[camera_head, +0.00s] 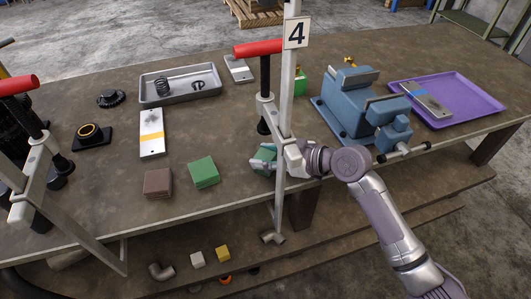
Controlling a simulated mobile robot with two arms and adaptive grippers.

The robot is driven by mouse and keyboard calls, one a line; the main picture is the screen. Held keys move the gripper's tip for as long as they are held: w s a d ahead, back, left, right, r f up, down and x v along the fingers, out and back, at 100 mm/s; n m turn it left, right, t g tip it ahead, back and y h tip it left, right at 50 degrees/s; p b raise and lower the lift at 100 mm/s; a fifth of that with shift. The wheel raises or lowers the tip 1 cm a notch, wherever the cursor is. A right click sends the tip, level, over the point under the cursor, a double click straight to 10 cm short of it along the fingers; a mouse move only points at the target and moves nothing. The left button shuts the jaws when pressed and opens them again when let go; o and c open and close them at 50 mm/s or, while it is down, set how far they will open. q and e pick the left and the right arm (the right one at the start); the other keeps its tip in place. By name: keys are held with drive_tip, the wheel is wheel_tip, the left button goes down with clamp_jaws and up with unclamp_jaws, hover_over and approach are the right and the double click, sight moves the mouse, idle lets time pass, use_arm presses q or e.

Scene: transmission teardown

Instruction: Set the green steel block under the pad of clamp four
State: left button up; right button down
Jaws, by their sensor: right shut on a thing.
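Clamp four stands at the table's front edge, with a number 4 plate (296,33), an upright metal frame (288,75) and a red handle (258,47). Its dark pad (263,127) hangs above the tabletop. My right gripper (262,164) reaches in from the right, past the clamp's upright, and is shut on a green block (266,152). The block is just below the pad and partly hidden by the fingers and frame. I cannot tell whether it touches the pad or the table. My left gripper is not in view.
Another green block (204,172) and a brown block (158,183) sit left of the clamp. A blue vise (350,105) and a purple tray (471,94) are to the right. A grey tray (150,98) lies behind. Another red-handled clamp (38,155) stands at the left.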

drive_tip(key=shift+r, duration=0.1)
drive_tip(key=c, duration=1)
unclamp_jaws()
drive_tip(key=shift+f, duration=0.25)
drive_tip(key=o, duration=0.4)
drive_tip(key=shift+o, duration=0.2)
drive_tip(key=shift+r, duration=0.1)
drive_tip(key=shift+r, duration=0.15)
drive_tip(key=shift+s+d, duration=0.15)
drive_tip(key=shift+d, duration=0.2)
drive_tip(key=b+v, duration=0.2)
drive_tip(key=v, duration=0.8)
drive_tip(key=shift+s+d+b, duration=0.2)
drive_tip(key=shift+d+b, duration=0.05)
drive_tip(key=shift+b, duration=0.05)
drive_tip(key=shift+s+d+r, duration=0.15)
drive_tip(key=shift+d+r, duration=0.1)
drive_tip(key=shift+r, duration=0.05)
